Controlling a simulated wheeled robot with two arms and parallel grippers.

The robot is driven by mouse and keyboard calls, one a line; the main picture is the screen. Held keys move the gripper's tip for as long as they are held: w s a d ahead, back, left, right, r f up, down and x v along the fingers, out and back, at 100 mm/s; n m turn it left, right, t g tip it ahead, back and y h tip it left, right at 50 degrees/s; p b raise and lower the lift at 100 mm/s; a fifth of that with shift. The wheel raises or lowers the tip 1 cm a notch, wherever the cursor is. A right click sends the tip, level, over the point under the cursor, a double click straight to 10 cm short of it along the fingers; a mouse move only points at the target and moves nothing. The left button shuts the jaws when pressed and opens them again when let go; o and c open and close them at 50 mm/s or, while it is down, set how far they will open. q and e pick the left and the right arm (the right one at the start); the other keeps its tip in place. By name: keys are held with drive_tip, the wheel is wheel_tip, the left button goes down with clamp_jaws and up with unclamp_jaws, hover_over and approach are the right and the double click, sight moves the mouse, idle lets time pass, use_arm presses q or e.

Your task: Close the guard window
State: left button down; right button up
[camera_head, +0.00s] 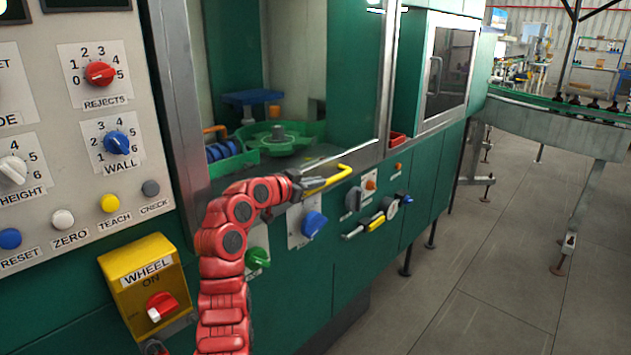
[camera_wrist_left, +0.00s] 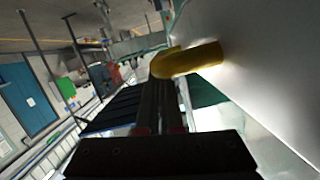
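The guard window (camera_head: 355,75) is the large glazed front of the green machine, in a metal frame. I cannot tell how far open it stands. A yellow bar handle (camera_head: 341,174) sticks out at its lower edge. My left gripper (camera_head: 312,184), on the red arm, is at the left part of this handle. In the left wrist view the dark fingers (camera_wrist_left: 163,98) are close together, with the yellow handle (camera_wrist_left: 200,57) at their tips. The fingers look shut on it, though the contact is partly hidden. My right gripper is not in view.
A control panel (camera_head: 85,215) with knobs and buttons stands at the left, above a yellow wheel switch box (camera_head: 143,275). Several knobs sit below the window, including a blue one (camera_head: 314,223). A green turntable (camera_head: 280,140) shows inside.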

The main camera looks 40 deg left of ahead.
use_arm(q)
drive_tip(key=shift+f, duration=0.15)
drive_tip(key=r, duration=0.3)
drive_tip(key=shift+s+r+b, duration=0.2)
drive_tip(key=shift+r+b, duration=0.15)
drive_tip(key=shift+r, duration=0.05)
drive_tip(key=s+d+r, duration=0.1)
drive_tip(key=s+d, duration=0.8)
drive_tip(key=s, duration=0.3)
drive_tip(key=shift+s+r+b, duration=0.25)
drive_tip(key=shift+s+b, duration=0.15)
drive_tip(key=shift+b, duration=0.05)
drive_tip(key=shift+w+d, duration=0.1)
